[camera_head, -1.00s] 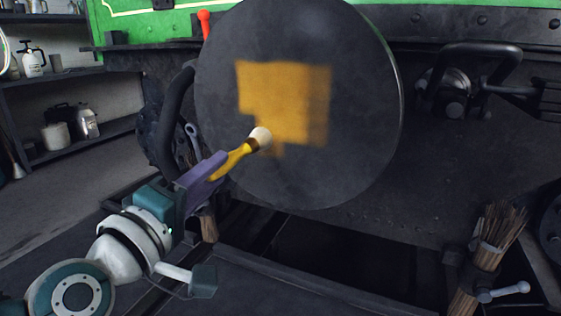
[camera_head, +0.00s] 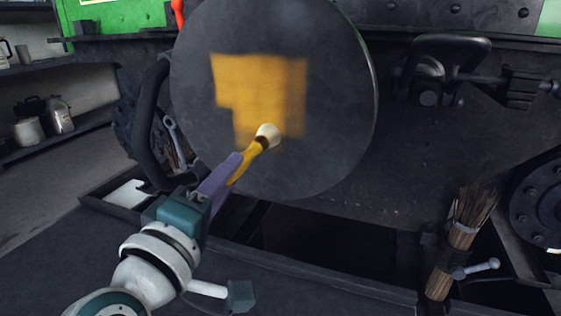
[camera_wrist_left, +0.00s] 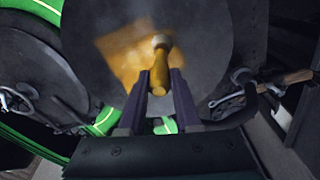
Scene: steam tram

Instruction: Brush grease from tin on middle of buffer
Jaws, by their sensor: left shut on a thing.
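The buffer (camera_head: 335,150) is a large round dark plate in the head view. A yellow-orange grease patch (camera_head: 262,88) covers its middle, with a rough edge and a notch at the lower left. My left gripper (camera_head: 232,172) is shut on the brush (camera_head: 248,158), which has a yellow handle and pale bristles. The bristle tip is at the lower edge of the patch, and seems to touch the buffer. In the left wrist view the brush (camera_wrist_left: 159,75) stands between the two fingers, its tip over the patch. The grease tin is not seen. My right gripper is not in view.
A curved dark hose (camera_head: 147,125) hangs left of the buffer. A coupling hook (camera_head: 430,75) juts out at the right. Shelves with cans (camera_head: 60,114) stand at the far left.

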